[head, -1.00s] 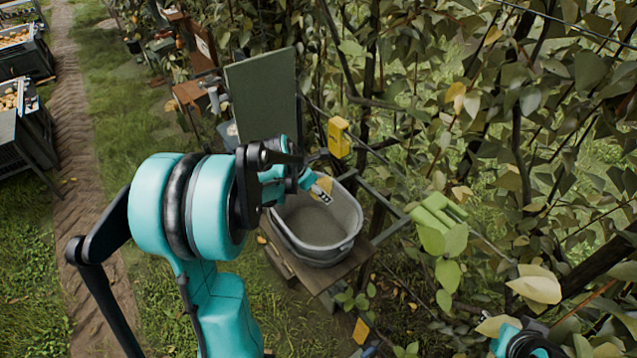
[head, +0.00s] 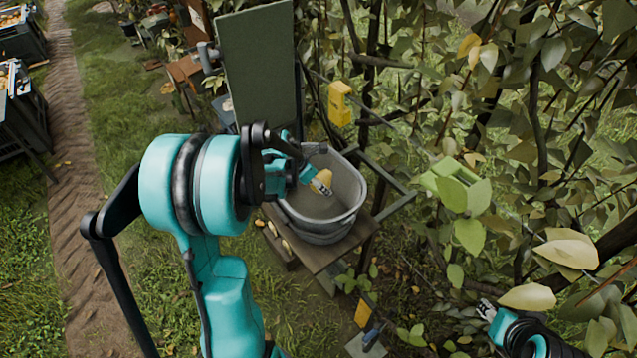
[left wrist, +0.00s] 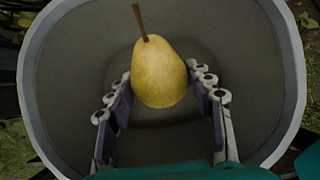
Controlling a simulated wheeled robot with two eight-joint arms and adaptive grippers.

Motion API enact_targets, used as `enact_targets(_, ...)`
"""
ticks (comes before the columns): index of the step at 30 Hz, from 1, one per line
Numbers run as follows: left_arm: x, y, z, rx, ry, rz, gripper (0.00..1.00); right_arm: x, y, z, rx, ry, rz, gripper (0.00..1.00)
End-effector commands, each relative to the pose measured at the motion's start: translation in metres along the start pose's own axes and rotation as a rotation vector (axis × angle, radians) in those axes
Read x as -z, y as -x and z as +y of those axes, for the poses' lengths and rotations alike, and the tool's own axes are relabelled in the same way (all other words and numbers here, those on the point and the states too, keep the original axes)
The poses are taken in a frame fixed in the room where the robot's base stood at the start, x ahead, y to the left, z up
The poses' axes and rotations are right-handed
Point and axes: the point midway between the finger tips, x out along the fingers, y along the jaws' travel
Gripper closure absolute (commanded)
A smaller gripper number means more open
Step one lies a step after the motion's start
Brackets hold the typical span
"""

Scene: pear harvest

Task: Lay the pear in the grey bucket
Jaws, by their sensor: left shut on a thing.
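The yellow pear (head: 324,177) is held in my left gripper (head: 318,187), inside the mouth of the grey bucket (head: 357,198). In the left wrist view the pear (left wrist: 159,74) sits between the fingertips of my left gripper (left wrist: 157,80), its brown stem pointing up and slightly left in the picture. The grey bucket (left wrist: 291,88) surrounds it there, and its floor shows beneath. I cannot tell whether the pear touches the floor. My right gripper (head: 486,311) is at the lower right, away from the bucket; its finger opening is too small to judge.
The bucket stands on a wooden board (head: 322,256). A green panel (head: 255,65) rises behind it. A yellow object (head: 340,104) and a green one (head: 448,182) are near the foliage at the right. Crates of fruit (head: 17,105) stand far left, beyond a dirt path.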

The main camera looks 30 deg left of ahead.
Motion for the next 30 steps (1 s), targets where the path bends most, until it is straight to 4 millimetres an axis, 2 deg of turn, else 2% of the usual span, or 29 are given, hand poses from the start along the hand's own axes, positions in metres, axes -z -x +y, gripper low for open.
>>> enact_targets(1,0.005,-0.009,0.000,0.000,0.000,0.000,0.81,-0.005,-0.008,0.000,0.000,0.000,0.000,0.60)
enact_targets(21,0.038,-0.070,0.000,0.000,0.000,0.000,0.81,-0.043,-0.060,0.000,0.000,0.000,0.000,0.60)
enact_targets(30,0.049,-0.090,0.000,0.000,0.000,0.000,0.81,-0.055,-0.076,0.000,0.000,0.000,0.000,0.60)
